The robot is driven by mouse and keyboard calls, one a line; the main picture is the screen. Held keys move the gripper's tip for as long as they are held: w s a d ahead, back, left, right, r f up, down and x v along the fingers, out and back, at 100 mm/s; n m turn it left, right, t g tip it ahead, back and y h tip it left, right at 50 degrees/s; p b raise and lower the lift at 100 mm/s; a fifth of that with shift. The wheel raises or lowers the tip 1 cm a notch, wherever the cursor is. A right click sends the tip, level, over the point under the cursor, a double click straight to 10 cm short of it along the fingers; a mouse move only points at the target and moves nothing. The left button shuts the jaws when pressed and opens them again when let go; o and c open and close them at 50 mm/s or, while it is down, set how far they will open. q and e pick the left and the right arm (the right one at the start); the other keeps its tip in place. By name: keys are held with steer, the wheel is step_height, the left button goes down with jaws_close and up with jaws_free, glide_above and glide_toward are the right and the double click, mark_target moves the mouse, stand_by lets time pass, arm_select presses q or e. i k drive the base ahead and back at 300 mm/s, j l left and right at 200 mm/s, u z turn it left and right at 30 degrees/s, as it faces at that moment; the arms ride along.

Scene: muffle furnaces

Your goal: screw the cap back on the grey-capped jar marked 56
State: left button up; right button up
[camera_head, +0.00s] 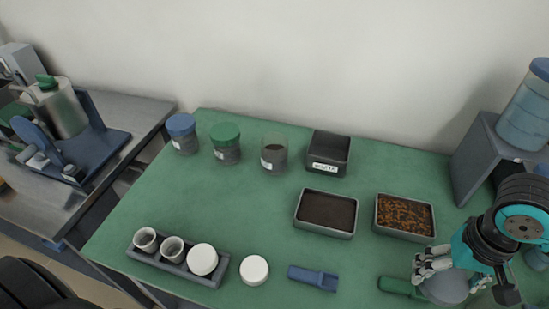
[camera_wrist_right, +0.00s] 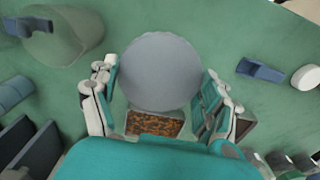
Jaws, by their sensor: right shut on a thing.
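My right gripper (camera_head: 447,284) is at the lower right of the head view, shut on a round grey cap (camera_head: 446,290). In the right wrist view, the cap (camera_wrist_right: 155,70) sits between the two fingers (camera_wrist_right: 158,92) and looks clear of the table. A clear jar (camera_head: 273,157) without a cap stands at the back of the table, with dark contents and a white label too small to read. The gripper is well to the right of and nearer than this jar. My left gripper is not in view.
A blue-capped jar (camera_head: 182,134) and green-capped jar (camera_head: 226,144) stand left of the open jar, a dark labelled box (camera_head: 328,168) right of it. Two filled trays (camera_head: 325,232) (camera_head: 404,236), scoops (camera_head: 313,278) (camera_head: 398,287), a white cap (camera_head: 254,270) and a cup rack (camera_head: 148,259) lie nearer.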

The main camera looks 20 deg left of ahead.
mark_target(274, 145)
steer(key=k+l, duration=0.1)
steer(key=l, duration=0.3)
steer(key=k+l, duration=0.1)
steer(key=l, duration=0.3)
steer(key=k+l, duration=0.1)
steer(key=l, duration=0.35)
steer(key=k+l, duration=0.1)
steer(key=l, duration=0.3)
steer(key=z, duration=0.05)
